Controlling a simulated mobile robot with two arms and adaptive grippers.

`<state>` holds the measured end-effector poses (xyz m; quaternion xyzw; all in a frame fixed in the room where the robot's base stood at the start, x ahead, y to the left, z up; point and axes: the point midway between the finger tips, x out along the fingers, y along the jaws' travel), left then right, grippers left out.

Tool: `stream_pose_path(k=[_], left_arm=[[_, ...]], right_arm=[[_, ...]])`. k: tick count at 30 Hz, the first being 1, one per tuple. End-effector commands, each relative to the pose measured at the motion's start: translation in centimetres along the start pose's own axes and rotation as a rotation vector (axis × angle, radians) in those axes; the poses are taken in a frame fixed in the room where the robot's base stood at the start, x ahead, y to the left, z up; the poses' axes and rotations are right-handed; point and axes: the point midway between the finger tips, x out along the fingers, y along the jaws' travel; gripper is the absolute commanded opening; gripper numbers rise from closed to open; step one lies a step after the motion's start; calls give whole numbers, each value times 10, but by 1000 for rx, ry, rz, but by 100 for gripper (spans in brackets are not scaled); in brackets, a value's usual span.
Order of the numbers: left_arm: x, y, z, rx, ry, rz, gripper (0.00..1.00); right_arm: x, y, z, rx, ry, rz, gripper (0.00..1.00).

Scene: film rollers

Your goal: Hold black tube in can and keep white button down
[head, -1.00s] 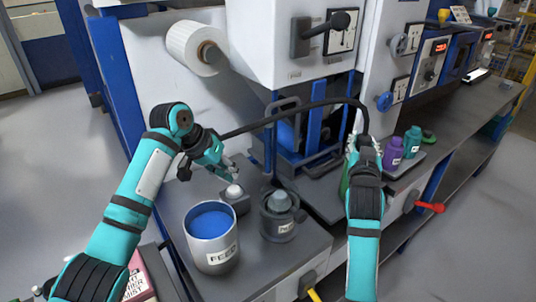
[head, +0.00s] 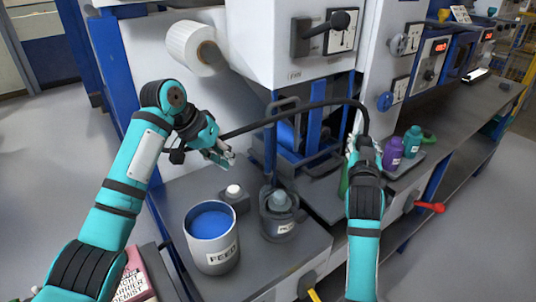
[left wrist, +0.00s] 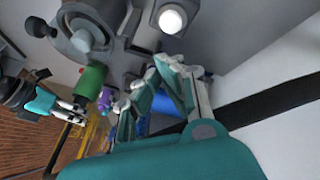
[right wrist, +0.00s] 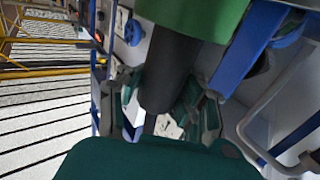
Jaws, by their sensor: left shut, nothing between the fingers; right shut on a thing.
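The black tube (head: 300,110) arcs from behind my left gripper over to my right gripper (head: 356,146). My right gripper is shut on its dark end piece, which has a green part; the dark piece (right wrist: 172,75) fills the right wrist view between the fingers. The FEED can (head: 212,240) holds blue liquid and stands open at the bench's front left. The white button (head: 233,190) sits on a small dark box behind it; it also shows in the left wrist view (left wrist: 172,18). My left gripper (head: 229,158) is shut and empty, above and behind the button, apart from it.
A grey can with a rounded grey top (head: 280,214) stands right of the FEED can. A purple bottle (head: 392,154) and a teal bottle (head: 412,142) stand on a tray at right. The blue machine frame is behind. A red handle (head: 430,207) juts from the bench front.

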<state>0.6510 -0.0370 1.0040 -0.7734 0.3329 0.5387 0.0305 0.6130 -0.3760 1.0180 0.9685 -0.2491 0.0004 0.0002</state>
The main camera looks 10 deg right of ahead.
Motion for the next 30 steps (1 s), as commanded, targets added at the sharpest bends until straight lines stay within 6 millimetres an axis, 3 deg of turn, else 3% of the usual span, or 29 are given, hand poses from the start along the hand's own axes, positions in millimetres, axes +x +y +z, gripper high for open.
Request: stream_pose_path(k=[9,15,27,30], left_arm=[[-68,0,-1,0,5,-1,0],[-98,-1,-1,-1,3,0,0],[-108,0,0,-1,0,0,0],[-108,0,0,-1,0,0,0]], right_arm=[[0,0,-1,0,3,0,0],[0,0,-1,0,3,0,0],[0,0,-1,0,3,0,0],[0,0,-1,0,2,0,18]])
